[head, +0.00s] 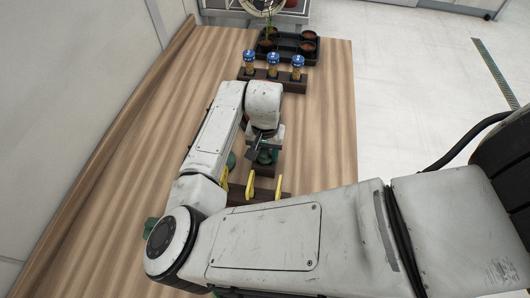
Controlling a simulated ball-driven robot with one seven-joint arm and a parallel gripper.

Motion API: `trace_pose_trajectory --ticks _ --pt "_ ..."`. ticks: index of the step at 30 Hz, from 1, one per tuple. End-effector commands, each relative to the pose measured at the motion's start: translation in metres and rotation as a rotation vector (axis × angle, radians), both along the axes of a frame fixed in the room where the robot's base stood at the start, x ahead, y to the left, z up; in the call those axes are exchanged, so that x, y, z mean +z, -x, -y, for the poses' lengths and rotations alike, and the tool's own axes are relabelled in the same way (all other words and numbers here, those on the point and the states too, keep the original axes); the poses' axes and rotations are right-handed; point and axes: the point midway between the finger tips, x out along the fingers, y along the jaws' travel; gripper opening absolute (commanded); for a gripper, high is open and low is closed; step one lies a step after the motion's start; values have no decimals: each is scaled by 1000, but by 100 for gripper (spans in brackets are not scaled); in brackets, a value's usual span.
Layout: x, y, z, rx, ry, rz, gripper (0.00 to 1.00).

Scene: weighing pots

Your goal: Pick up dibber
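I cannot tell for sure which thing is the dibber. My gripper (262,152) points down over the table, just beyond the holder in the head view. A dark green thing (267,157) shows right at or under the gripper. My fingers are small and partly hidden by my wrist, so I cannot tell whether they are open or hold anything. My arm covers part of the holder.
On the wooden table (325,100), a dark rack (262,84) holds three blue-topped jars (273,63). Behind it stands a black tray (285,50) with several brown pots and a plant. A raised wooden edge (125,140) runs along the left. Table right of my gripper is clear.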

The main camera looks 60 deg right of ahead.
Motion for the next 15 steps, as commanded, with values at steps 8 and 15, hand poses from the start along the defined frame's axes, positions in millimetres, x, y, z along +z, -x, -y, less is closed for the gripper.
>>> trace_pose_trajectory --ticks 8,15 --pt "12 -1 0 0 2 2 19" --pt "56 -1 1 -2 3 3 19"
